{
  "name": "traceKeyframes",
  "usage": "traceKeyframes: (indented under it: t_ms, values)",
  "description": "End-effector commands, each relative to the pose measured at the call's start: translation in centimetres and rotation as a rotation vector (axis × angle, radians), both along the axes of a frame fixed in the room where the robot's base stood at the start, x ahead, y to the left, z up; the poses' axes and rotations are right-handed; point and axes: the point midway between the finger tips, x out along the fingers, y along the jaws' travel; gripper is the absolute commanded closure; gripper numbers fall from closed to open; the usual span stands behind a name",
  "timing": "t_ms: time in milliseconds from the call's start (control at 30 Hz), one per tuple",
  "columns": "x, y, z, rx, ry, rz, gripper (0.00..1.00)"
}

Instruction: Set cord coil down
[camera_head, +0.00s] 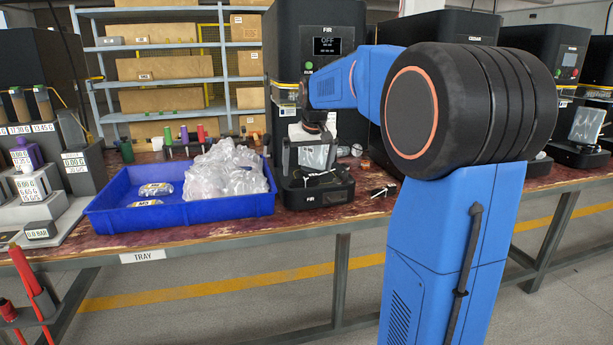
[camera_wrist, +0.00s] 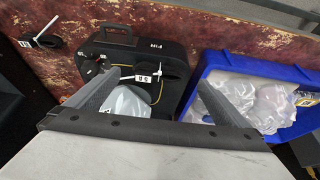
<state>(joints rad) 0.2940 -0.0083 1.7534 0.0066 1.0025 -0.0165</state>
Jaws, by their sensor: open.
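My gripper (camera_wrist: 152,88) is open, its two fingers spread above the base of the FIR machine (camera_head: 325,193). A small black bundle with a white tag, likely the cord coil (camera_wrist: 174,69), lies on that base between the fingers in the wrist view, apart from both. In the head view a dark bundle (camera_head: 318,178) shows on the same base, below my gripper. A similar black tagged piece (camera_wrist: 42,40) lies on the table beside the machine. A pale clear bag (camera_wrist: 128,104) sits close to my gripper and is partly hidden by it.
A blue tray (camera_head: 110,222) stands left of the machine, with a heap of clear bags (camera_head: 225,172) and labelled packs (camera_head: 156,189). Weighing gear (camera_head: 40,190) is at the far left. The table front (camera_head: 300,222) has a narrow clear strip.

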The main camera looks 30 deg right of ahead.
Motion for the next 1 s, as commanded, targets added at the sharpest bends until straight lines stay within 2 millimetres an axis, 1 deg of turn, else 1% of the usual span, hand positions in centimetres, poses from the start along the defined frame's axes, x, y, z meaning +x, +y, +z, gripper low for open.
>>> traceKeyframes:
  t_ms: [33, 100, 300, 500, 667, 767, 867, 967, 1000]
  values:
    - [-0.4, 0.1, 1.0, -0.001, -0.003, 0.0, 0.0]
    - [-0.8, 0.2, 2.3, -0.001, -0.003, 0.0, 0.0]
    - [-1.9, 0.5, 4.9, -0.001, -0.002, 0.0, 0.0]
    - [-2.4, 0.7, 6.0, 0.0, 0.0, 0.0, 0.0]
    - [-2.5, 0.7, 6.1, 0.0, 0.0, 0.0, 0.0]
    - [-3.1, 1.2, 6.0, 0.0, 0.0, 0.005, 0.0]
    - [-4.7, 2.5, 5.8, -0.001, -0.002, 0.018, 0.0]
    - [-7.6, 4.7, 5.1, -0.001, -0.004, 0.042, 0.0]
    - [-9.0, 5.7, 4.7, -0.002, -0.006, 0.054, 0.0]
